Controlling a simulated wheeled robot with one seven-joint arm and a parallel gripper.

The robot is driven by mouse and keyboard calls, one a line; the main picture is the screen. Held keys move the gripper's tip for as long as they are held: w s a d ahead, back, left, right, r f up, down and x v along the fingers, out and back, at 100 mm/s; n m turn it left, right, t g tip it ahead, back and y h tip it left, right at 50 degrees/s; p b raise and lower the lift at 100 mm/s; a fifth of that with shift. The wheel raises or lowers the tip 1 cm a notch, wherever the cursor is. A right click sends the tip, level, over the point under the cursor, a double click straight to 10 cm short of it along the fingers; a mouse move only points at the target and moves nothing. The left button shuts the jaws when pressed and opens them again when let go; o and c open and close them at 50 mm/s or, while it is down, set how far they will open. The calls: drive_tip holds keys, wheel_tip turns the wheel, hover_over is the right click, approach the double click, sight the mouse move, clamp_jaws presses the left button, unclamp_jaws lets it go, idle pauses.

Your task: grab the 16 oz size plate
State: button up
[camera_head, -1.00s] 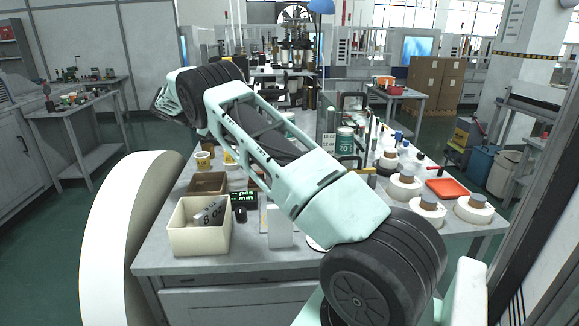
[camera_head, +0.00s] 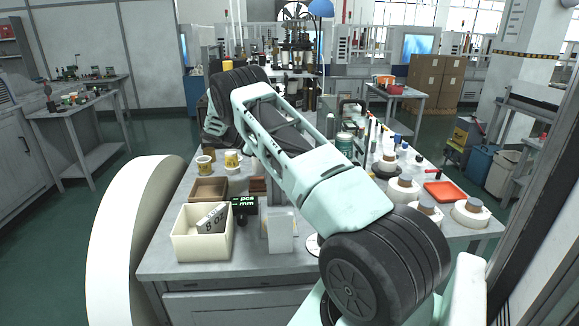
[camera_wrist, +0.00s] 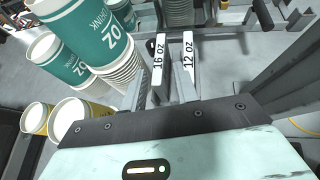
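The 16 oz plate (camera_wrist: 157,57) is a narrow upright piece with a white label, at the upper middle of the wrist view. The similar 12 oz plate (camera_wrist: 189,55) stands just to its right. My gripper (camera_wrist: 163,85) is below the labels in the wrist view, its two fingers apart and nothing clearly between them. The fingers overlap the lower ends of the plates in the picture; I cannot tell whether they touch.
A plate marked 8 OZ (camera_head: 212,218) lies in a cream bin (camera_head: 188,247) at the table's front left. Large green-and-white cups (camera_wrist: 75,30) and smaller yellow cups (camera_wrist: 70,115) stand left in the wrist view. White rolls (camera_head: 470,213) stand at the table's right.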

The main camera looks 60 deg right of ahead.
drive_tip(key=p+x, duration=0.2)
drive_tip(key=x, duration=0.2)
drive_tip(key=shift+d+p, duration=0.15)
drive_tip(key=shift+p, duration=0.15)
drive_tip(key=shift+s+d+f, duration=0.2)
drive_tip(key=shift+d+f, duration=0.1)
drive_tip(key=shift+f, duration=0.05)
clamp_jaws()
drive_tip(key=shift+w, duration=0.1)
idle(0.7)
